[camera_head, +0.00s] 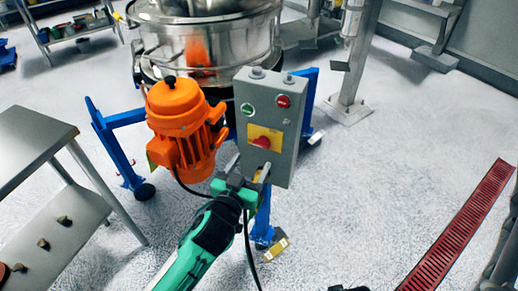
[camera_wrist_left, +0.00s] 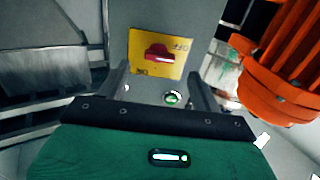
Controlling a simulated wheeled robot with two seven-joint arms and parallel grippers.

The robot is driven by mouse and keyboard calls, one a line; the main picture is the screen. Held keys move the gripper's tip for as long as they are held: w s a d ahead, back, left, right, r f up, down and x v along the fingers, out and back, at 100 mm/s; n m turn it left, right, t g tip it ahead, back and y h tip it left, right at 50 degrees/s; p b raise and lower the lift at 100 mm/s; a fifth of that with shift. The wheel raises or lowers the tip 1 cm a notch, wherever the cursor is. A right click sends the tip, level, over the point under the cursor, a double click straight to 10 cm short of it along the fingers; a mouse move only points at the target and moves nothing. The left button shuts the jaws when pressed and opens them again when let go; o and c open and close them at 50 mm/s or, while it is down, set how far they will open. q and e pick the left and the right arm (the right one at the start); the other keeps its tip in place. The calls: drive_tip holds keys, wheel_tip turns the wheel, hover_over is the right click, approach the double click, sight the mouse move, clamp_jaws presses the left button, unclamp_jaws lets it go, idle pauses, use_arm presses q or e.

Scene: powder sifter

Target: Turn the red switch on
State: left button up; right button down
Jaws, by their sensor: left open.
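The red switch (camera_head: 262,143) is a knob on a yellow plate (camera_head: 274,133) on the front of a grey control box (camera_head: 282,105). In the left wrist view the red switch (camera_wrist_left: 160,54) lies roughly crosswise on its yellow plate (camera_wrist_left: 177,68), which has OFF and ON lettering. My left gripper (camera_head: 249,168) is open and empty, just in front of the box and below the switch in the head view. In the left wrist view the fingers of my left gripper (camera_wrist_left: 159,78) point toward the plate, one on each side. I see no contact with the switch.
A green button (camera_head: 247,109) and a red button (camera_head: 283,101) sit higher on the box. An orange motor (camera_head: 182,125) stands close left of it, before a steel sifter drum (camera_head: 220,45). A blue leg (camera_head: 120,150) and a metal table (camera_head: 30,145) are left.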

sight(260, 146)
use_arm(q)
drive_tip(key=shift+x, duration=3.2)
use_arm(e)
drive_tip(key=shift+f, duration=0.15)
use_arm(q)
drive_tip(key=shift+c, duration=0.5)
drive_tip(key=c, duration=0.9)
